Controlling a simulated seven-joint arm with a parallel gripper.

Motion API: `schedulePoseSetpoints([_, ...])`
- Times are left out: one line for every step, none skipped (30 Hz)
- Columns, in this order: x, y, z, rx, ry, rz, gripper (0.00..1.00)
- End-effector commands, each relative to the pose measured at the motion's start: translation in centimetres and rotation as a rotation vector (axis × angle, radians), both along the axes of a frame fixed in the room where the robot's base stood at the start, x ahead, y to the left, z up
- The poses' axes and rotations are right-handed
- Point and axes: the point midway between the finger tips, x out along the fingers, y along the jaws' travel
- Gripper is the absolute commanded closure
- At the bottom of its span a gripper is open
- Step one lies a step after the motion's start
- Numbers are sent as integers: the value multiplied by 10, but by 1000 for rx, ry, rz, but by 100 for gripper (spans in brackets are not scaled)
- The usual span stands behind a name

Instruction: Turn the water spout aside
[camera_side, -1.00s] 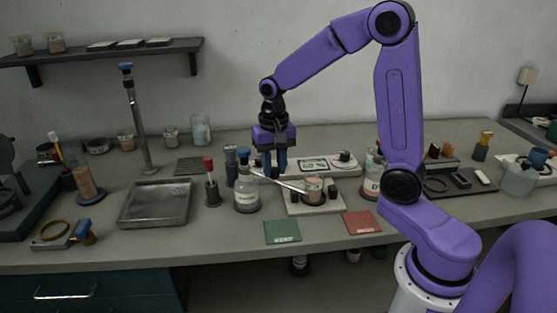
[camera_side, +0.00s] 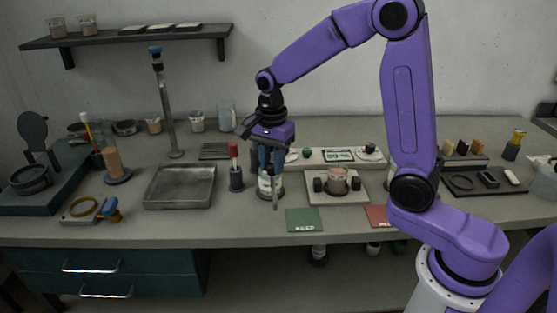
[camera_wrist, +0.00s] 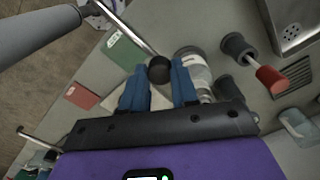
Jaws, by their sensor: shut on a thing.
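The water spout is a thin silver tube; in the side view its end (camera_side: 275,198) points toward the bench's front, away from the beaker. In the wrist view the tube (camera_wrist: 128,28) runs to the upper left from a dark round knob (camera_wrist: 158,70). My gripper (camera_side: 271,166) points down at the spout, its blue fingers on either side of the knob and shut on it, as the wrist view (camera_wrist: 159,85) shows. My fingers partly hide the spout's base.
A labelled glass bottle (camera_side: 265,187) stands close by my fingers. A red-topped holder (camera_side: 235,170) and a metal tray (camera_side: 180,187) are to the left. Green (camera_side: 303,220) and red (camera_side: 376,216) cards lie in front. A display unit (camera_side: 338,156) is behind the beaker.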

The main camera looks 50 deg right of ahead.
Motion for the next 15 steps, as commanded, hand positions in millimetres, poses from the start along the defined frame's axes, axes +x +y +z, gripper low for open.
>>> schedulePoseSetpoints([2, 1, 1, 1, -3, -16, 100])
schedulePoseSetpoints([3, 2, 1, 1, -3, -24, 100])
schedulePoseSetpoints([3, 2, 1, 1, -3, -32, 100])
schedulePoseSetpoints([4, 3, 1, 1, -3, -38, 100])
schedulePoseSetpoints([4, 3, 1, 1, -3, -44, 100])
schedulePoseSetpoints([4, 3, 1, 0, -3, -49, 100])
schedulePoseSetpoints([4, 3, 1, 0, -3, -52, 100])
schedulePoseSetpoints([5, 3, 1, 1, -3, -55, 100])
schedulePoseSetpoints([5, 4, 1, 1, -3, -57, 100])
schedulePoseSetpoints([5, 4, 1, 1, -4, -58, 100])
schedulePoseSetpoints([5, 4, 1, 1, -4, -59, 100])
schedulePoseSetpoints([5, 4, 1, 1, -4, -60, 100])
schedulePoseSetpoints([5, 4, 1, 1, -5, -60, 100])
schedulePoseSetpoints([5, 4, 1, 1, -5, -60, 100])
schedulePoseSetpoints([5, 4, 1, 1, -5, -60, 100])
